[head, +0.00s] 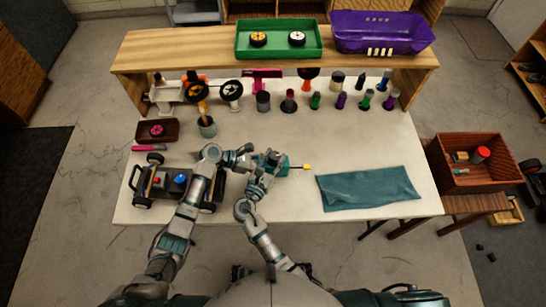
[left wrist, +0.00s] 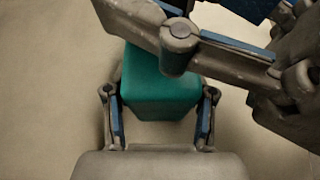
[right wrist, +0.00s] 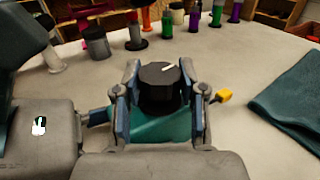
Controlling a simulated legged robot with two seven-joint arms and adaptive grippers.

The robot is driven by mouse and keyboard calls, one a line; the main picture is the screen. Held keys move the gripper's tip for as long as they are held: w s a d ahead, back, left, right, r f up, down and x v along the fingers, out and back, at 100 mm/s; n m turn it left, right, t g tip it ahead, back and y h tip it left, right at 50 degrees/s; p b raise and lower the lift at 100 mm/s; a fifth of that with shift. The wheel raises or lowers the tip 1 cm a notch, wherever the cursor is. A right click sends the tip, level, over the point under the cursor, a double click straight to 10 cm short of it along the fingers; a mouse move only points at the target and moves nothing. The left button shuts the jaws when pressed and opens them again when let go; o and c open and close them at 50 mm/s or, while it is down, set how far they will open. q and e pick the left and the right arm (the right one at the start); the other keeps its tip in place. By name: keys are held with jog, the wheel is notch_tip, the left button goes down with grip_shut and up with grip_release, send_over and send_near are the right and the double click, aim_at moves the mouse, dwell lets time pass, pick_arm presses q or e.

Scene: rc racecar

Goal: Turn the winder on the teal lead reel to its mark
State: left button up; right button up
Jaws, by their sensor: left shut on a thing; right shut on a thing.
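The teal lead reel (head: 281,168) stands on the pale table in front of me. In the left wrist view its teal body (left wrist: 160,88) sits between the fingers of my left gripper (left wrist: 160,122), which is shut on it from the left. The reel's dark winder knob (right wrist: 160,88) has a white pointer line on top, pointing up and right in the right wrist view. My right gripper (right wrist: 160,105) is shut around the winder from above. A yellow-tipped lead end (right wrist: 222,96) sticks out at the reel's right; it also shows in the head view (head: 306,167). I cannot make out the mark.
A folded teal cloth (head: 368,188) lies right of the reel. An RC car chassis (head: 175,185) is at the left, by my left arm. Several bottles and pots line the back under a wooden shelf (head: 180,55). Table space between reel and bottles is clear.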

jog(key=shift+d+f, duration=0.15)
jog(key=shift+d, duration=0.15)
jog(key=o, duration=1.2)
jog(key=shift+c, duration=0.2)
jog(key=shift+a, duration=0.1)
jog(key=shift+a, duration=0.1)
jog(key=shift+y, duration=0.3)
